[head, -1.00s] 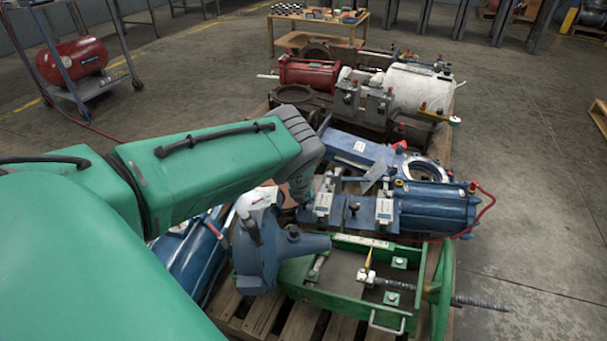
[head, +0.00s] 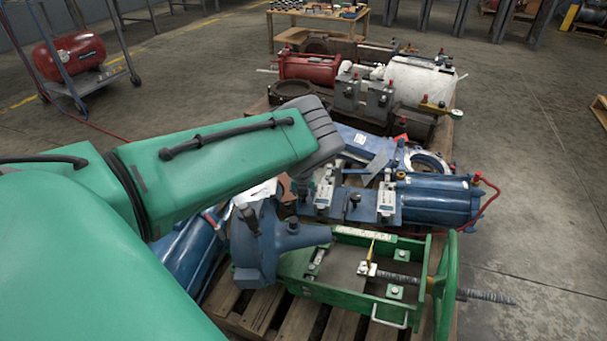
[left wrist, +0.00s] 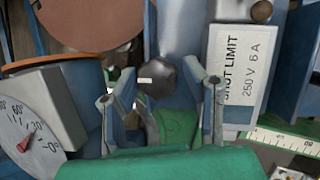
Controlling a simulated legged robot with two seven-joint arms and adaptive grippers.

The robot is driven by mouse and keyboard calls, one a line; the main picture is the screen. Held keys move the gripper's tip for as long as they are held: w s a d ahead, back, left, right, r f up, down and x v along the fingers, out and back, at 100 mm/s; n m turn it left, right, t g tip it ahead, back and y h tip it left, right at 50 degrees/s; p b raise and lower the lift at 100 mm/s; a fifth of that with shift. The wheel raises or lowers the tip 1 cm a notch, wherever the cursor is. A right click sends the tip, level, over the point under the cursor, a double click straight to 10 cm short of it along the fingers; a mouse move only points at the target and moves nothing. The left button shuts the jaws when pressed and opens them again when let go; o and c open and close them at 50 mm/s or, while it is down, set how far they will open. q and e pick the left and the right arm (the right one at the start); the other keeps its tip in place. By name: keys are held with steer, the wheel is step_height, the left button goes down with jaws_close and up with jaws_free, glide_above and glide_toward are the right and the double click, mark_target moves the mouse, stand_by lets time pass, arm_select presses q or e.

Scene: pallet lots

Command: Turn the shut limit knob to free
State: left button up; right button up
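In the left wrist view, a white label reading "LIMIT 250 V 6 A" (left wrist: 240,70) is on a box at the right; its first word is partly unclear. A dark faceted knob (left wrist: 187,77) lies left of it, close to my right-hand fingertip. My left gripper (left wrist: 160,90) is open, its two fingers spread, with the knob near their tips. I cannot tell whether a finger touches it, nor how the knob is set. In the head view my green forearm hides the gripper; a labelled switch box (head: 324,199) shows just beyond the wrist. My right gripper is not in view.
A round dial (left wrist: 25,130) is left of the fingers in the wrist view. A blue casting (head: 260,250) and a green frame with a threaded rod (head: 485,296) stand near on the pallet. A blue cylinder (head: 440,200) lies right. Open floor lies further right.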

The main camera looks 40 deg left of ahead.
arm_select(q)
steer(key=shift+r, duration=0.15)
steer(key=v, duration=1.1)
steer(key=shift+r, duration=0.25)
steer(key=shift+d, duration=0.15)
